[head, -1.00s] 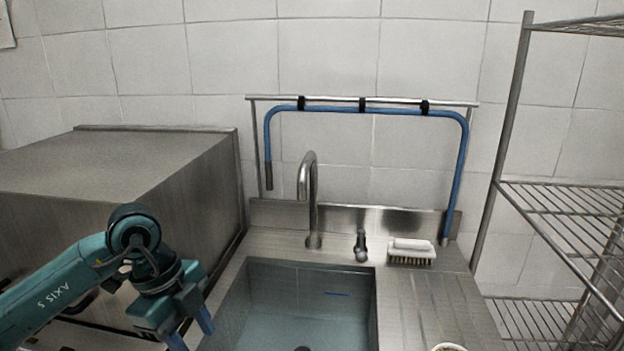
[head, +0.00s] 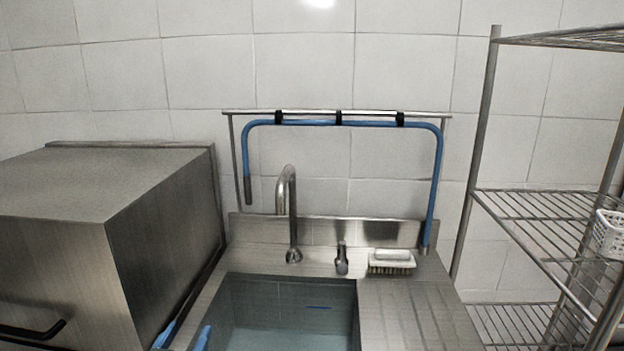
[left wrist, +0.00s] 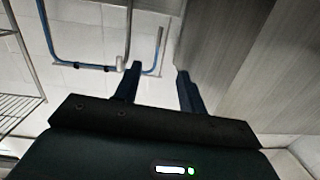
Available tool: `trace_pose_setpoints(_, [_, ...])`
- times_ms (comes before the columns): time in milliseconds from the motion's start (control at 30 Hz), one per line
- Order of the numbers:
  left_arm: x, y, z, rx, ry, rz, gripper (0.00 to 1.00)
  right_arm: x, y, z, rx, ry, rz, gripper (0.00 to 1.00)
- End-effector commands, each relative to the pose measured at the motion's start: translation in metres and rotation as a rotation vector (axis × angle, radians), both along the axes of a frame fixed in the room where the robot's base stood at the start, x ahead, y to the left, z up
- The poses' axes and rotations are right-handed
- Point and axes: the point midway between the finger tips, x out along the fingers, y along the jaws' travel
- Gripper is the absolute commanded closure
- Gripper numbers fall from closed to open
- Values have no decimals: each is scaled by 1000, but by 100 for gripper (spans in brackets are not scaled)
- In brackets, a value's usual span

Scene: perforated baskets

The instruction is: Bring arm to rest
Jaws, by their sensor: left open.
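My left gripper (head: 182,337) shows only its blue fingertips at the bottom edge of the head view, in front of the sink's left side. It is open, with a clear gap between the fingers and nothing in it. In the left wrist view its two fingers (left wrist: 158,88) stand apart, with the wall, blue hose and a steel cabinet side beyond. The rest of the left arm is out of the head view. My right gripper is in neither view.
A steel box-shaped unit (head: 110,215) stands left of the sink (head: 285,310). The tap (head: 292,215), brush (head: 392,262) and blue hose (head: 437,180) are behind it. A wire rack (head: 540,225) with a white perforated basket (head: 609,233) stands at right.

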Motion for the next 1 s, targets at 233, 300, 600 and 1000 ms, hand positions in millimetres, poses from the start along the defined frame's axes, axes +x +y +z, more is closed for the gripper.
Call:
trace_pose_setpoints(233, [-81,26,-115,51,598,89,59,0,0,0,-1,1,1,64])
trace_pose_setpoints(300, [-101,27,-132,64,706,79,59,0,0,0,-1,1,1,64])
trace_pose_setpoints(600, [-181,21,-175,96,1073,-22,59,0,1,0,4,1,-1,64])
trace_pose_setpoints(1000, [-180,1,-198,92,1022,-118,59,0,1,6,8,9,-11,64])
